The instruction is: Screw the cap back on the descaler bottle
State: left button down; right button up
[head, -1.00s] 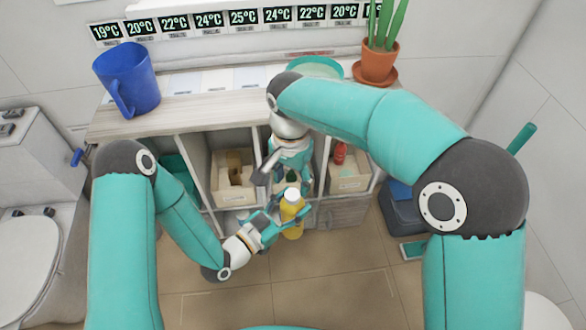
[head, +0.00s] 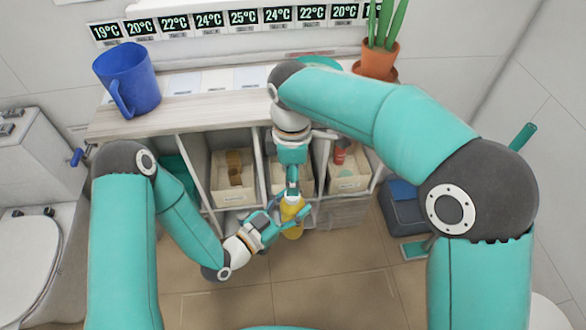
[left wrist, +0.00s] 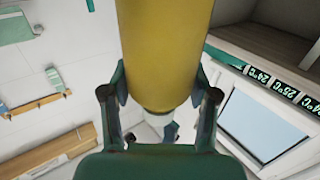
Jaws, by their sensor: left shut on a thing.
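The yellow descaler bottle (head: 292,212) stands in front of the cart's middle compartment. It fills the top middle of the left wrist view (left wrist: 165,50), with a pale end below the yellow body. My left gripper (head: 285,217) is shut around the bottle's body. Its two fingers (left wrist: 160,95) lie on either side of it in the left wrist view. My right gripper (head: 292,192) points straight down at the top of the bottle and hides it. Its fingers show edge-on, so I cannot tell their opening or whether they touch a cap.
The cart top (head: 205,117) carries a blue mug (head: 127,80) and a potted plant (head: 378,62). Bins with items (head: 232,185) sit in the compartments behind the grippers. A toilet (head: 28,245) is at left; a dark blue-grey box (head: 402,210) is at right.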

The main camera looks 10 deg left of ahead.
aim_at(293, 214)
jog(key=shift+r+n, duration=0.25)
jog(key=shift+n, duration=0.55)
jog(key=shift+r, duration=0.3)
jog(key=shift+f, duration=4)
